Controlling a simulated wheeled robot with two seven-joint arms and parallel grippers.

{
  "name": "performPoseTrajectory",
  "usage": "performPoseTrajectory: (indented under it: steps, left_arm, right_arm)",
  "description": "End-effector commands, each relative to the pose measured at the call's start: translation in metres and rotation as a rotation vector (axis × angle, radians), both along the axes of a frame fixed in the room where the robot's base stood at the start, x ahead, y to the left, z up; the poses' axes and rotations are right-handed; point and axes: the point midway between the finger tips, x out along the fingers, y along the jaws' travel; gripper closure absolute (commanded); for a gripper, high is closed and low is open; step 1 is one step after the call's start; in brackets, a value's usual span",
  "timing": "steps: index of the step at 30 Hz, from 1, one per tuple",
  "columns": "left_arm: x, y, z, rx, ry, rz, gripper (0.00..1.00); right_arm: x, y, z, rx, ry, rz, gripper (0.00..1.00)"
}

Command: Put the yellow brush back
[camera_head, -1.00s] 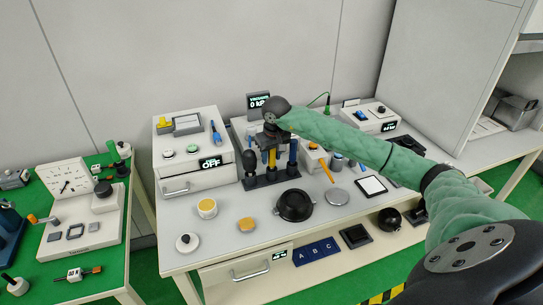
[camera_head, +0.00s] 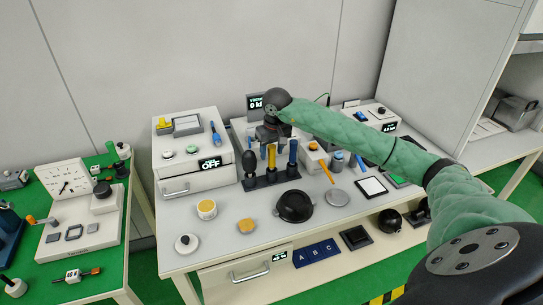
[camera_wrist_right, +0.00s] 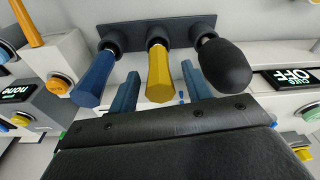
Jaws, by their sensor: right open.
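The yellow brush (camera_head: 271,156) stands upright by its yellow handle in the dark rack (camera_head: 272,179), between a blue-handled tool (camera_head: 292,152) and a black bulb-ended one (camera_head: 249,162). In the right wrist view the yellow handle (camera_wrist_right: 159,80) points toward the camera, its far end at the rack (camera_wrist_right: 120,34); any bristles are hidden. My right gripper (camera_head: 271,136) is just above the handle. Its two blue-grey fingers are spread to either side of the handle in the wrist view, with visible gaps, and it holds nothing. My left gripper is not in view.
A black bowl (camera_head: 294,206) and a yellow-topped jar (camera_head: 206,209) stand in front of the rack. A white drawer box (camera_head: 185,168) is on its left. An orange stick (camera_head: 327,171) leans to its right. The bench front is partly clear.

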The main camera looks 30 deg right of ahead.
Motion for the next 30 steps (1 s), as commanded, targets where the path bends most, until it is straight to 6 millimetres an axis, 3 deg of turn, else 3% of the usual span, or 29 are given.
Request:
performPoseTrajectory:
  steps: [16, 24, 30]
  left_arm:
    - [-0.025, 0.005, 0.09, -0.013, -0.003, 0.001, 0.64]
    - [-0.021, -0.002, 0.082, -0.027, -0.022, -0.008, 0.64]
    - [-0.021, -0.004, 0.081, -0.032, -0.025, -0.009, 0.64]
  right_arm:
    - [-0.009, 0.0, 0.068, -0.001, -0.001, 0.0, 0.51]
    - [-0.012, 0.0, 0.089, -0.001, -0.001, 0.0, 0.51]
    - [-0.013, 0.0, 0.093, 0.0, 0.0, -0.001, 0.51]
